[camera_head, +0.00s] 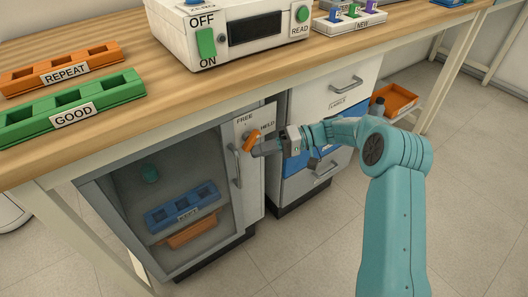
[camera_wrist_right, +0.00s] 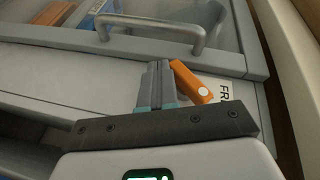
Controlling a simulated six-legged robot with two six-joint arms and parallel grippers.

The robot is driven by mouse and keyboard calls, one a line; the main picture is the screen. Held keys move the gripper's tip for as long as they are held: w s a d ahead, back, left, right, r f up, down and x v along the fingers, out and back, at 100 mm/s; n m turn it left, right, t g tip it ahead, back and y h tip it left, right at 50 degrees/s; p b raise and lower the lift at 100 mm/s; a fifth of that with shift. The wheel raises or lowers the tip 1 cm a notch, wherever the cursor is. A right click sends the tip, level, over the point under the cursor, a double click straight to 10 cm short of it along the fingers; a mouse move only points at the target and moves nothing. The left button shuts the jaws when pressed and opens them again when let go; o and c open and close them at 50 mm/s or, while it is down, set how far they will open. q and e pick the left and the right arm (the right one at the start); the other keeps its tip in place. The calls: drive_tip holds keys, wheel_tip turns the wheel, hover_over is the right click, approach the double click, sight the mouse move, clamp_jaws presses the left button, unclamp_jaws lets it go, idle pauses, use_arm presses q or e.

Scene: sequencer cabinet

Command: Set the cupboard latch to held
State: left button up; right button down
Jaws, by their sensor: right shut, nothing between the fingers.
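The orange latch (camera_head: 251,139) is on the pale panel right of the glass cupboard door, just below the FREE (camera_head: 244,120) and HELD (camera_head: 267,127) labels. It stands tilted, its upper end leaning right in the head view. My right gripper (camera_head: 259,149) is shut and empty at the latch's lower right side. In the right wrist view the closed fingers (camera_wrist_right: 158,78) lie right beside the orange latch (camera_wrist_right: 192,82); I cannot tell whether they touch it. The HELD label is hidden there, and FREE is partly cut off. My left gripper is not in view.
The cupboard door's handle (camera_head: 235,169) is just left of my fingers. Inside the cupboard are a blue rack (camera_head: 183,207) and an orange one (camera_head: 191,231). Drawers (camera_head: 318,177) stand behind my right arm. The worktop (camera_head: 150,83) overhangs above.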

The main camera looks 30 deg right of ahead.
drive_tip(key=shift+a+f+m+t+y+b, duration=0.15)
drive_tip(key=shift+a+y+b, duration=0.25)
drive_tip(key=shift+y, duration=0.1)
drive_tip(key=shift+a+f+m+t+y+b, duration=0.1)
drive_tip(key=shift+a+m+t+y+b, duration=0.05)
drive_tip(key=shift+a+y+b, duration=0.3)
drive_tip(key=shift+d, duration=0.15)
idle(0.8)
drive_tip(key=p+v, duration=0.3)
drive_tip(key=v, duration=1.3)
